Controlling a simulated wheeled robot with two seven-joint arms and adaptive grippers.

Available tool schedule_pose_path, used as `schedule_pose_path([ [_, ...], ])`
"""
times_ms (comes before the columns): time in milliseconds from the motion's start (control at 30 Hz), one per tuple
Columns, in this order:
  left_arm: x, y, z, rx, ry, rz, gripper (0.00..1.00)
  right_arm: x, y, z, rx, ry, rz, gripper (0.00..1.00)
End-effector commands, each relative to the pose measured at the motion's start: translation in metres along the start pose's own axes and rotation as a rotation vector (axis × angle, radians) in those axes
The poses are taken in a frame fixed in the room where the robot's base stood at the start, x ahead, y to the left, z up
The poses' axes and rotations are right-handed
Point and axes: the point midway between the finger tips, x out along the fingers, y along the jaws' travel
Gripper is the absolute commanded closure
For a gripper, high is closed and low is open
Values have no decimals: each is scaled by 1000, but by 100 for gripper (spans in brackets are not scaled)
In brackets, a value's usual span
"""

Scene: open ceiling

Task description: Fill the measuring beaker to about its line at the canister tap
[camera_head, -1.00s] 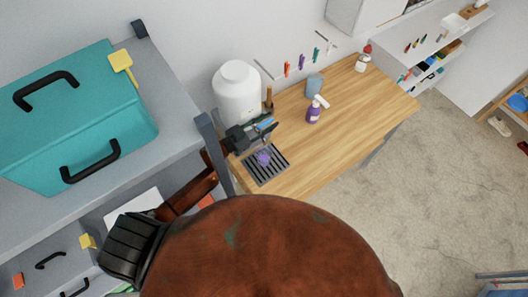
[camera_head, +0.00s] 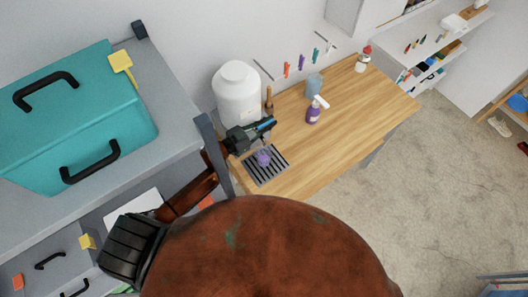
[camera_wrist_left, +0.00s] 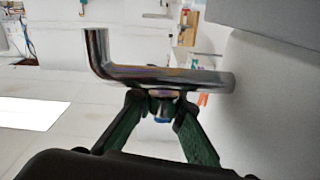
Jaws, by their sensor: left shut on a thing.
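The white canister (camera_head: 238,88) stands at the left end of the wooden bench against the wall. The measuring beaker (camera_head: 264,158), small and purple-tinted, stands on the dark slotted drip grate (camera_head: 270,176) in front of it; its line and level are too small to read. In the left wrist view the chrome tap (camera_wrist_left: 150,73) runs across, its bent spout at the left. My left gripper (camera_head: 268,125) is above the beaker, in front of the canister. Its green fingers (camera_wrist_left: 160,108) are shut on the tap handle (camera_wrist_left: 163,113) under the pipe. My right gripper is out of view.
A purple spray bottle (camera_head: 314,112) and a blue container (camera_head: 314,84) stand right of the canister. A grey shelf unit with a teal case (camera_head: 80,120) stands close at the left beside my arm. The right part of the bench (camera_head: 350,110) is mostly clear.

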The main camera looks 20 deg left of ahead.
Motion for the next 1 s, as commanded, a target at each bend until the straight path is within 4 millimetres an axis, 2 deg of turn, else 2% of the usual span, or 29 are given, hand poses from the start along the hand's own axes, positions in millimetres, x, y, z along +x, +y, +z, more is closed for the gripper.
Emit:
schedule_pose_path([
  [267,-1,-4,0,5,-1,3,100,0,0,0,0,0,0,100],
  [533,-2,4,-1,6,28,150,100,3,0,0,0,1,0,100],
  [1000,-2,3,-2,3,29,150,100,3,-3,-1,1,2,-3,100],
])
